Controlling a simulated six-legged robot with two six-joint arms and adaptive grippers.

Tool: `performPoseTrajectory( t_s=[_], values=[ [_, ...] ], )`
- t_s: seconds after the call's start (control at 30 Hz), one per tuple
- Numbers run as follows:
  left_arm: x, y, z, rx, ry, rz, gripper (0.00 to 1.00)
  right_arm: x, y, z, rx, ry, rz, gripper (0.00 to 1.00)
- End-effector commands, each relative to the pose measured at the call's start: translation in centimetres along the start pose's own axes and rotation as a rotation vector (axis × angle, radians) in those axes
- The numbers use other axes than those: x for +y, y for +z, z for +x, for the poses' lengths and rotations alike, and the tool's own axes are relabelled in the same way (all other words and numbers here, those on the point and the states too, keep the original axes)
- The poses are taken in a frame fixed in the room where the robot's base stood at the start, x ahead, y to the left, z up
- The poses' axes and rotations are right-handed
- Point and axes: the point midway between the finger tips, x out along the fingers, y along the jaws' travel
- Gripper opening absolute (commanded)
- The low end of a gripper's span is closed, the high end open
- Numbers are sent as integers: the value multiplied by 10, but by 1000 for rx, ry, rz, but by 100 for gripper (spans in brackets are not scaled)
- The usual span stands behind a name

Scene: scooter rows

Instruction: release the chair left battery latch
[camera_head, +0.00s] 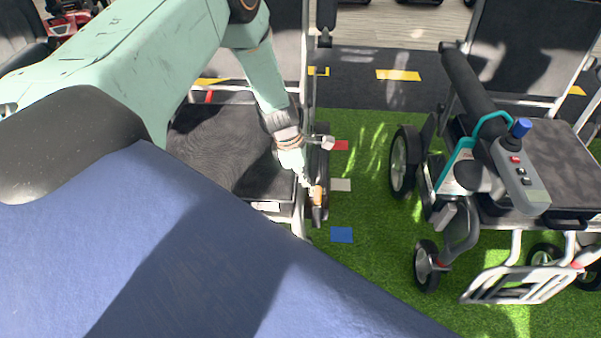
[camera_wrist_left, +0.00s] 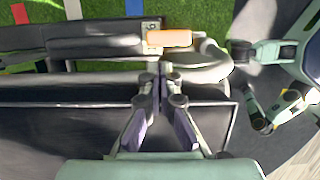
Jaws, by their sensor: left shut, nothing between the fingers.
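The chair (camera_head: 225,150) is a wheelchair with a dark seat, partly hidden by my left arm. An orange piece, likely the battery latch (camera_head: 319,196), sits low at the right side of its frame. In the left wrist view it is an orange bar (camera_wrist_left: 169,38) beside a pale curved part. My left gripper (camera_head: 306,183) points down close to the orange piece, its fingers shut and empty. In the wrist view the fingertips (camera_wrist_left: 160,72) sit just below the bar, over the chair's side frame; I cannot tell whether they touch it. My right gripper is not in view.
A second wheelchair (camera_head: 520,180) with a blue-topped control stick stands at the right. Green turf (camera_head: 370,240) with red, white and blue patches lies between the chairs. A large blue padded surface (camera_head: 180,250) fills the lower left of the head view.

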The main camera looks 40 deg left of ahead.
Motion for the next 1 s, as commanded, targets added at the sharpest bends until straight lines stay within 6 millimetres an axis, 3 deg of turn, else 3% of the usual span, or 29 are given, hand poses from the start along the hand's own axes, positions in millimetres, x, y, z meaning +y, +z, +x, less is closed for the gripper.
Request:
performPoseTrajectory(
  t_s=[0.1, 0.3, 0.77, 1.0],
  values=[
    [0, -1, 18, 1, -1, 0, 0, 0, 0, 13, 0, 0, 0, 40],
    [0, 0, 31, 0, 0, 1, 0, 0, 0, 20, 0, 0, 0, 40],
    [0, 0, 33, 0, 0, 0, 0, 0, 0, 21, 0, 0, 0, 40],
    [0, -9, 30, 0, 0, 1, 0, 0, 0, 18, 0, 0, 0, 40]
  ],
)
